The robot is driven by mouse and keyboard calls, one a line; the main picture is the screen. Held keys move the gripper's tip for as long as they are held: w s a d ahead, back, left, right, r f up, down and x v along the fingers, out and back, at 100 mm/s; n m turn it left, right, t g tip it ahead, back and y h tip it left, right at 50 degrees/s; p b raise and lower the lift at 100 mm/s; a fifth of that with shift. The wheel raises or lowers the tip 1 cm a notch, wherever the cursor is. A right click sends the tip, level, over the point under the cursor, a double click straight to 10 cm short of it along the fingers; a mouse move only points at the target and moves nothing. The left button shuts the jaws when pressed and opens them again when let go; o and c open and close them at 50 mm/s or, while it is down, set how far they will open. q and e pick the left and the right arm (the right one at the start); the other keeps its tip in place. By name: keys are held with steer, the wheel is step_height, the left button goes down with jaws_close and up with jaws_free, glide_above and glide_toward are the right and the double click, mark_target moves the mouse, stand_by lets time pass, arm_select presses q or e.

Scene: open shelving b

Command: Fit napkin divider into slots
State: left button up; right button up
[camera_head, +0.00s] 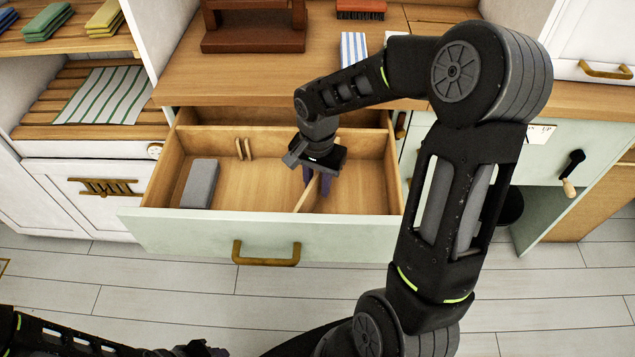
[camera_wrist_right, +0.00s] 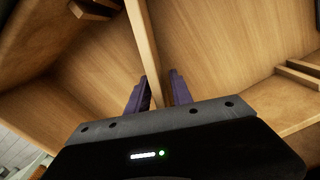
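The napkin divider is a thin, light wooden board (camera_head: 305,194) in the open drawer (camera_head: 215,228). My right gripper (camera_head: 316,180) is over the drawer's right half, its purple fingers on either side of the board. In the right wrist view the board (camera_wrist_right: 143,40) runs up and away from between the fingers (camera_wrist_right: 157,92), which look closed on it. One slot, a pair of short wooden rails (camera_head: 244,149), is on the drawer's back wall, left of the board. Rail pairs also show in the wrist view at upper left (camera_wrist_right: 90,9) and right (camera_wrist_right: 298,75). My left gripper (camera_head: 200,349) is at the bottom edge, its fingers unclear.
A grey block (camera_head: 200,183) lies at the drawer's left end. The drawer floor between it and the divider is bare. The wooden counter (camera_head: 230,82) above holds a dark wooden stand (camera_head: 253,40) and a striped blue-white item (camera_head: 353,48). A striped cloth (camera_head: 103,95) lies at left.

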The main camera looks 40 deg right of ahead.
steer(key=shift+o, duration=0.2)
steer(key=shift+r, duration=0.1)
step_height(320, 180, up, 12)
steer(key=shift+r+p, duration=0.1)
steer(key=shift+p, duration=0.35)
stand_by(0.8)
